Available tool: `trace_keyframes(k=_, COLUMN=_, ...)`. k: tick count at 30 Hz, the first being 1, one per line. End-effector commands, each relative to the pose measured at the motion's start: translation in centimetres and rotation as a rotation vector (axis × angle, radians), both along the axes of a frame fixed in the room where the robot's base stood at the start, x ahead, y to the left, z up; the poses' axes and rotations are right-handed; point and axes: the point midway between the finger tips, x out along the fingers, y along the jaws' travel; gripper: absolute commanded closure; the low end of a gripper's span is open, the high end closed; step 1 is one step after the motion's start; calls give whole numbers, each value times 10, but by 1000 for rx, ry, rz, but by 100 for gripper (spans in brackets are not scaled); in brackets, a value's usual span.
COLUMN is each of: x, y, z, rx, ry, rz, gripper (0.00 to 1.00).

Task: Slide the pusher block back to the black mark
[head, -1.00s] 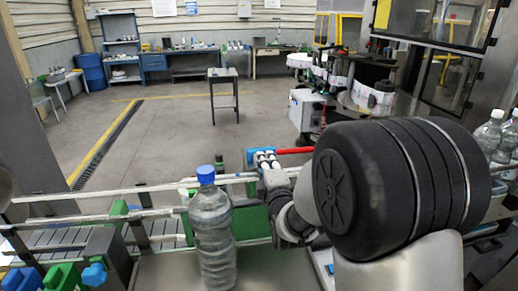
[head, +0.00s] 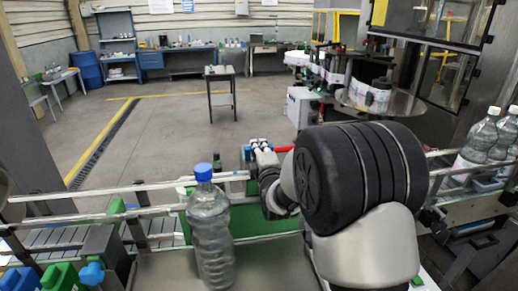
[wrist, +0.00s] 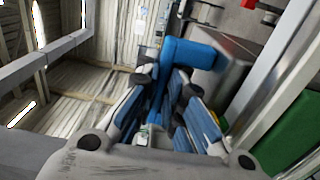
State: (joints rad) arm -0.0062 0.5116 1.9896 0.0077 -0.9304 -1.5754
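The pusher block is a blue piece (wrist: 190,52) with a crossbar and a stem, seen in the wrist view. In the head view only a small blue part (head: 247,153) shows beside my gripper (head: 259,147), at the far guide rail. My gripper's fingers (wrist: 166,84) converge on both sides of the blue stem and look closed on it. A red rod (head: 284,149) shows just right of the gripper in the head view. My wrist and arm hide much of the block's surroundings. I cannot make out the black mark.
Metal guide rails (head: 120,189) run along the conveyor. Several bottles (head: 483,137) stand at the right. A green panel (head: 262,221) lies below the gripper.

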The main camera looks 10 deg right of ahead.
Motion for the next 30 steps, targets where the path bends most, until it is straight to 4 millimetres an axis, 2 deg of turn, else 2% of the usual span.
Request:
trace_keyframes(k=20, x=0, y=-1, z=0, rx=0, ry=0, rz=0, gripper=100)
trace_keyframes(k=25, x=0, y=-17, z=-2, rx=-1, ry=-2, rz=-4, gripper=100)
trace_keyframes(k=30, x=0, y=-57, z=-4, rx=-3, ry=-3, rz=-9, gripper=100)
